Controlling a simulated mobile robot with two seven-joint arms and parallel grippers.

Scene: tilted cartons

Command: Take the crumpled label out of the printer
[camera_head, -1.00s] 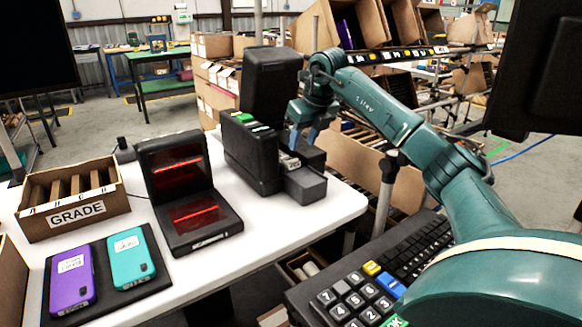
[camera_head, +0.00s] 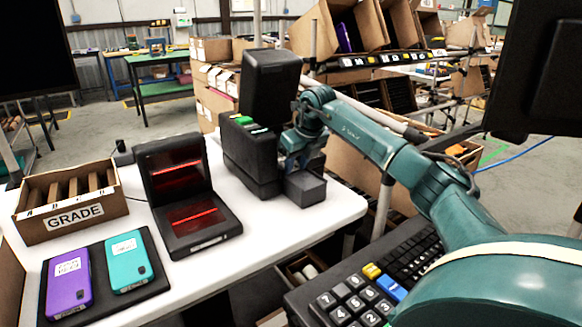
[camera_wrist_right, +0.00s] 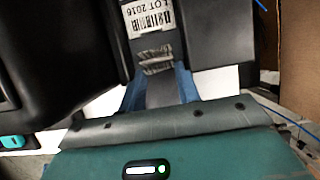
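The black printer (camera_head: 248,160) stands at the right end of the white table with its lid (camera_head: 268,85) raised. In the right wrist view a white label (camera_wrist_right: 150,17) with a barcode and "LOT 2016" lies on the printer's dark front. Its lower end is a grey, crumpled part (camera_wrist_right: 156,61). My right gripper (camera_head: 291,165) is low at the printer's front, above the grey block there. In the wrist view its blue fingers (camera_wrist_right: 160,76) are apart, one on each side, just below the crumpled part. Contact cannot be told. In the head view the gripper hides the label.
A black scanner stand (camera_head: 188,195) with red lights is left of the printer. A GRADE carton (camera_head: 72,212) and a dark mat with a purple phone (camera_head: 69,283) and a teal phone (camera_head: 130,261) are further left. A large keypad (camera_head: 375,280) is at the front right.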

